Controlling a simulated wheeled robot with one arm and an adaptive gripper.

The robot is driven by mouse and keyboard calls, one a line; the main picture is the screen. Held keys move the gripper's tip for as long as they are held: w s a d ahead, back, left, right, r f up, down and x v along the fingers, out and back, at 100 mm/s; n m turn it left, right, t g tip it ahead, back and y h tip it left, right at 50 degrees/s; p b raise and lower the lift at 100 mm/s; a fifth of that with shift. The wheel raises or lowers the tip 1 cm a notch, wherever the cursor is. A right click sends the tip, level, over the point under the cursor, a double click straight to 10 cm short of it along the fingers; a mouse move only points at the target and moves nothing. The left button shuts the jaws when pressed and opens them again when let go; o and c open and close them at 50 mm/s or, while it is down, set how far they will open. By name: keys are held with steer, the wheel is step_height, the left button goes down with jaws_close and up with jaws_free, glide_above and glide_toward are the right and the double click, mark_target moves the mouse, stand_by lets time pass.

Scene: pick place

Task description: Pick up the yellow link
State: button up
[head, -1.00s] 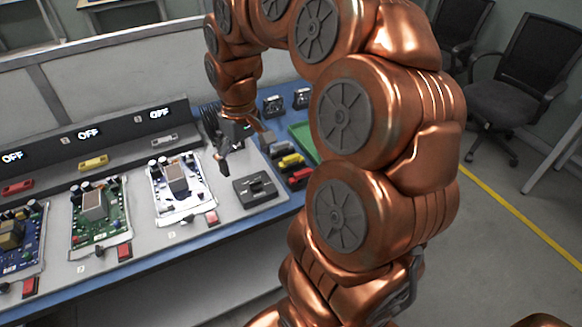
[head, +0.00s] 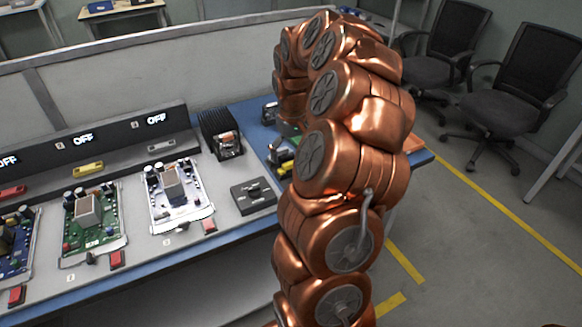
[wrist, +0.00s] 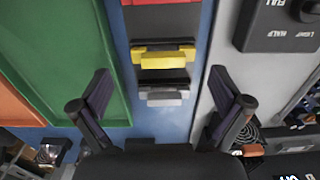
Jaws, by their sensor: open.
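The yellow link (wrist: 166,57) lies in a dark holder in the middle of the wrist view, between a red link (wrist: 160,2) above it and a grey link (wrist: 163,98) below it. My gripper (wrist: 162,82) is open and empty, with one finger on each side of this row. The fingers are apart from the yellow link. In the head view, a bit of yellow (head: 286,167) shows beside my arm; my gripper is hidden behind the arm there.
A green tray (wrist: 60,60) lies left of the row in the wrist view. A black switch box (head: 253,195) stands to the right. Circuit boards (head: 180,195) and another yellow piece (head: 88,168) on a ledge are at the left in the head view.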

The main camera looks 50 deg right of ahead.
mark_target(291, 163)
steer(key=f, duration=0.4)
steer(key=shift+w+a+f+p, duration=0.15)
steer(key=shift+w+f+p, duration=0.05)
steer(key=shift+f+p, duration=0.2)
steer(key=c, duration=0.8)
steer(key=shift+c, duration=0.2)
step_height(291, 163, up, 9)
steer(key=shift+r+b, duration=0.1)
steer(key=shift+b, duration=0.45)
steer(key=shift+r, duration=1)
steer(key=shift+r+p, duration=0.5)
steer(key=shift+r, duration=0.7)
